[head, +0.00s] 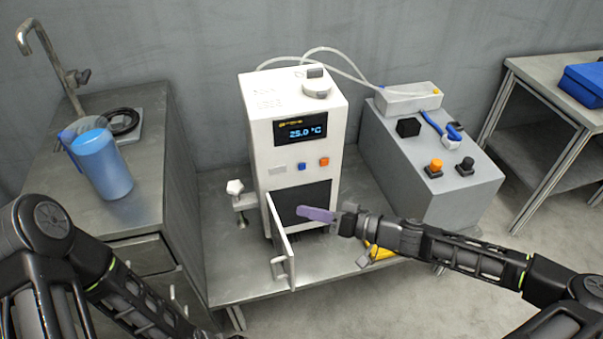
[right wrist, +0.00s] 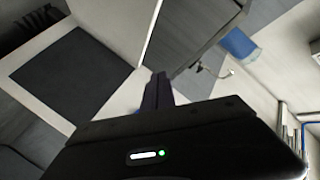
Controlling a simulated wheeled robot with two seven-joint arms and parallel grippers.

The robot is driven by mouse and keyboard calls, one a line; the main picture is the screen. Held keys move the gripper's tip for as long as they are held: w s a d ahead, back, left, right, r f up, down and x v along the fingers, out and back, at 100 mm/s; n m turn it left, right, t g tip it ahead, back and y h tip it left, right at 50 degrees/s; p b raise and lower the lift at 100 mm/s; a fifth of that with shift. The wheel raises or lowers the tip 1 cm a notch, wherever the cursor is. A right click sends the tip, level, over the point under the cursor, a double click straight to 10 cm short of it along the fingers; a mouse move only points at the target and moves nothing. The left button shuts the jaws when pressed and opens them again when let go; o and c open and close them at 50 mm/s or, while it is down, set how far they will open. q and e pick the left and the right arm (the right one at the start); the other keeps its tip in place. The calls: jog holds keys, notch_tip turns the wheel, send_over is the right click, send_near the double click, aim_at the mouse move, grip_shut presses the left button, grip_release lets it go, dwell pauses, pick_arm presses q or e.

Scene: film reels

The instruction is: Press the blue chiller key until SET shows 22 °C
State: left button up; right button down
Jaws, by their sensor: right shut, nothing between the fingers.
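The white chiller (head: 262,150) stands upright on a metal cart. Its dark display (head: 300,130) reads 25.0 °C in blue, with a small yellow label too small to read. Below it are a pale key (head: 279,169), the blue key (head: 301,166) and an orange key (head: 324,162). My right gripper (head: 303,212) is shut and empty, its purple fingers in front of the dark lower panel (head: 290,203), below the blue key and apart from it. The shut fingers also show in the right wrist view (right wrist: 158,92). My left arm enters at the lower left; its gripper is out of frame.
The chiller's white door (head: 278,232) hangs open at its lower left. A grey box (head: 425,190) with orange and black knobs stands to the right. A blue jug (head: 102,165) is on the left counter. Hoses run behind the chiller top. Space before the keys is clear.

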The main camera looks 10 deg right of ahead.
aim_at(302, 167)
jog(key=d, duration=0.1)
jog(key=d+r, duration=0.1)
jog(key=w+d+t, duration=0.1)
jog(key=shift+d+r, duration=0.1)
jog(key=shift+r, duration=0.05)
jog(key=shift+w, duration=0.1)
jog(key=w+b, duration=0.2)
jog(key=w, duration=0.6)
jog(key=shift+w+a+b, duration=0.3)
jog(key=shift+b, duration=0.1)
jog(key=shift+w, duration=0.1)
dwell(1.8)
jog(key=shift+w+b, duration=0.35)
